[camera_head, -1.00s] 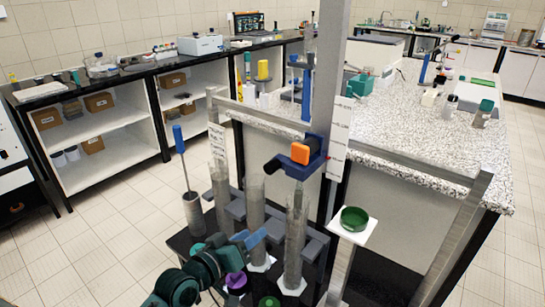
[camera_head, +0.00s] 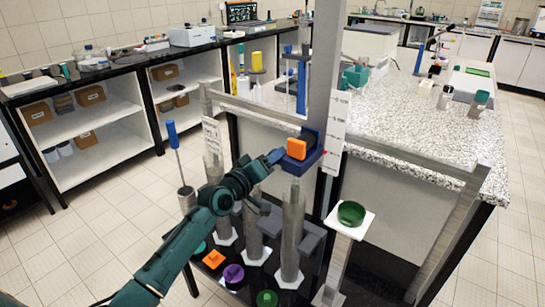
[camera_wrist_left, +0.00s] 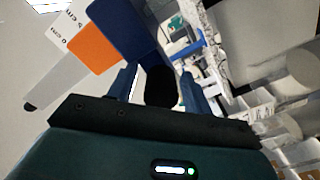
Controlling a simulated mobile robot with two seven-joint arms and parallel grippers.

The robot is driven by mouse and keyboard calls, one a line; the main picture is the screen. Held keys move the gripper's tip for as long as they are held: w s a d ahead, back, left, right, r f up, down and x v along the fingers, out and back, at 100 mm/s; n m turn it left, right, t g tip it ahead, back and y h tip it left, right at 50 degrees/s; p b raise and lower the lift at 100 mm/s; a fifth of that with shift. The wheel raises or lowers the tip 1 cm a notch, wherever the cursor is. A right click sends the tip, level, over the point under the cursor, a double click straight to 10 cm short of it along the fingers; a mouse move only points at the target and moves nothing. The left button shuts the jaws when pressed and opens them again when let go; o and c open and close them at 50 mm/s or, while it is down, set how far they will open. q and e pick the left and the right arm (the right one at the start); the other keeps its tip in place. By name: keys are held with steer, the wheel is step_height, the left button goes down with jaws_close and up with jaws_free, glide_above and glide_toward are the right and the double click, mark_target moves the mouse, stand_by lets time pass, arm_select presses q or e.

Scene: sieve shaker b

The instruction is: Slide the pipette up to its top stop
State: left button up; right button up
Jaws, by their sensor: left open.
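The pipette carriage, a dark blue block (camera_head: 309,155) with an orange front piece (camera_head: 297,149), sits on a grey upright column (camera_head: 326,70) beside a white centimetre scale (camera_head: 336,125). Its blue body (camera_wrist_left: 125,28) and orange piece (camera_wrist_left: 92,48) fill the upper left of the left wrist view. My left gripper (camera_head: 277,160) is at the carriage's left side with blue fingers apart. In the left wrist view the fingers (camera_wrist_left: 160,85) flank a dark rounded shape, which I cannot identify. Whether they touch the carriage's hooked arm is unclear. My right gripper is out of view.
Tall glass cylinders (camera_head: 292,235) stand below the carriage on a dark base, close under my left arm. A green dish (camera_head: 351,213) on a white stand is at the right. A blue-handled rod (camera_head: 172,135) stands at the left. A speckled bench (camera_head: 430,130) lies behind.

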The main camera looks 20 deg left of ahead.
arm_select(q)
steer(key=shift+w+d, duration=0.15)
steer(key=shift+w, duration=0.4)
steer(key=shift+c, duration=0.5)
jaws_close()
